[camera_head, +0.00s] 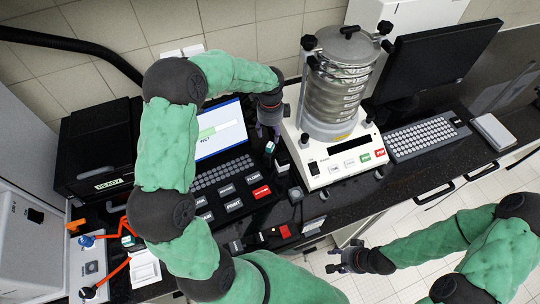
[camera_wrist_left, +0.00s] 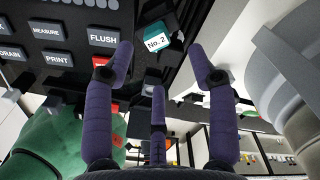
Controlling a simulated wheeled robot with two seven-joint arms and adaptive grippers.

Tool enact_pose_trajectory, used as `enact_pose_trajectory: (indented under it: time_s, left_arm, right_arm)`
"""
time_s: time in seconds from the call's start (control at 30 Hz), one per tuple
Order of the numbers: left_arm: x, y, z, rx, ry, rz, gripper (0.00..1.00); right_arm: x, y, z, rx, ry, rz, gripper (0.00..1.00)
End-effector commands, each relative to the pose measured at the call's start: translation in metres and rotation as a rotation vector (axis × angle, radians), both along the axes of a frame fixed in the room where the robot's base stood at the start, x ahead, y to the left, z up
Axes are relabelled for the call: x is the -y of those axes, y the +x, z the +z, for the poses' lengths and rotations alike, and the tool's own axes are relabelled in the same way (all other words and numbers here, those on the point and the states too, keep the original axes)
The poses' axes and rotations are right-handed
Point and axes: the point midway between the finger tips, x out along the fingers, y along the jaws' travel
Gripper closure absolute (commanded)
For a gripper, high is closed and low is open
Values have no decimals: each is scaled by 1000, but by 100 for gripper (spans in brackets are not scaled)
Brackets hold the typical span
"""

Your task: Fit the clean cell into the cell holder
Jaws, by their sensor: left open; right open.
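A small cell with a teal top and a white "No. 2" label (camera_head: 270,147) stands on the dark bench beside the keypad panel; it also shows in the left wrist view (camera_wrist_left: 158,40). My left gripper (camera_head: 268,133) is open and empty close above it. In the wrist view the cell appears beyond and between the spread purple fingers, with no clear contact. A similar teal-and-white piece (camera_head: 128,239) is by the orange arms at the left. I cannot tell which part is the cell holder. My right gripper (camera_head: 335,262) is open and empty, over the floor at the lower right.
A sieve shaker (camera_head: 345,85) on a white base stands right of the left gripper. A laptop-like screen (camera_head: 218,130) and keypad panel (camera_head: 232,188) lie left. A monitor (camera_head: 435,60) and keyboard (camera_head: 420,138) are further right.

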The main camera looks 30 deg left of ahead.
Motion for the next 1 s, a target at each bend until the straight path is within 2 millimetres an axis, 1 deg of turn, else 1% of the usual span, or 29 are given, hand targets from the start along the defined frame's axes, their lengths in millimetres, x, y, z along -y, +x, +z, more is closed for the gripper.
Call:
enact_pose_trajectory:
  time_s: [0.03, 0.13, 0.47, 0.63, 0.73, 0.83, 1.0]
  left_arm:
    - [0, -1, -9, -4, 0, 0, 43]
    - [-1, -1, -21, -3, 1, 0, 43]
    - [1, -3, -40, -3, 0, 0, 43]
    - [2, -6, -64, -4, -1, 0, 43]
    - [1, -5, -76, -1, 0, 0, 43]
    - [1, -5, -82, 0, 0, 0, 43]
    - [1, -5, -81, 0, 0, 0, 43]
  right_arm:
    - [0, 0, 0, 0, 0, 0, 49]
    - [0, 0, 0, 0, 0, 0, 49]
    - [0, 0, 1, 0, 0, 0, 49]
    - [0, 0, 1, 0, 0, 0, 49]
    - [0, 0, 1, 0, 0, 0, 49]
    - [0, 0, 1, 0, 0, 0, 49]
    - [0, 0, 1, 0, 0, 0, 49]
